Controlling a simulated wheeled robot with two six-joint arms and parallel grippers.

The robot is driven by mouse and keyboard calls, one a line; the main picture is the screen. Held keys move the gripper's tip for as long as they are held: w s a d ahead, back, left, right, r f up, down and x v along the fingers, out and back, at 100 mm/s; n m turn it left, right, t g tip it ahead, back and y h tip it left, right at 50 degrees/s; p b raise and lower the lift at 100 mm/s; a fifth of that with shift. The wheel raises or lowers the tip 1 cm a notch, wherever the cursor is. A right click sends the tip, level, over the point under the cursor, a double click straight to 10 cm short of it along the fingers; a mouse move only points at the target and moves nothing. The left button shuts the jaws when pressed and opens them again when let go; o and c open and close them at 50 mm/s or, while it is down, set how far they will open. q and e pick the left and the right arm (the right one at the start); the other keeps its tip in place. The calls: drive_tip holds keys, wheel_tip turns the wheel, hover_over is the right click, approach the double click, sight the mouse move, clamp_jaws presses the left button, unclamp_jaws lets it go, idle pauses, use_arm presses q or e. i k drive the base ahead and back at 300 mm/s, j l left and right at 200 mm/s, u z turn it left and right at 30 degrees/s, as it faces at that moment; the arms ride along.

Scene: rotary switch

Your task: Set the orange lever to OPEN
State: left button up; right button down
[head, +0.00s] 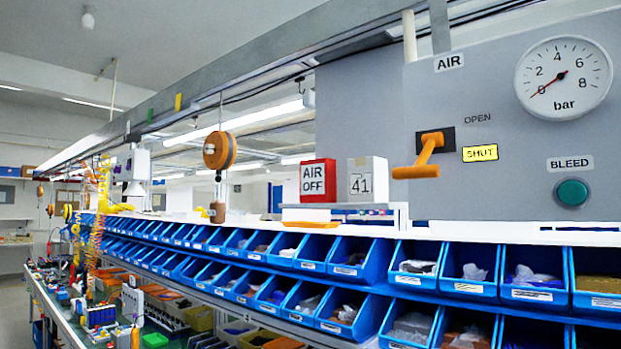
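The orange lever (424,158) sticks out from a dark slot plate (446,139) on the grey panel (490,195) at the right of the head view. The OPEN label (477,119) is above, to the right of the slot plate. The gauge (563,78) marked bar has its red needle pointing to the lower left, near the low end of the scale. A red AIR OFF sign (318,181) stands left of the panel. Neither of my grippers is in view.
A green BLEED button (572,193) is at the panel's lower right. A white block marked 41 (367,179) stands beside the red sign. Rows of blue bins (415,267) run below the panel. An orange reel (219,150) hangs at the left. The space before the lever looks clear.

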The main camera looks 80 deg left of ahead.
sight(430, 141)
drive_tip(key=j+u, duration=0.15)
drive_tip(key=u, duration=1.65)
drive_tip(key=k+j, duration=0.05)
drive_tip(key=j, duration=0.05)
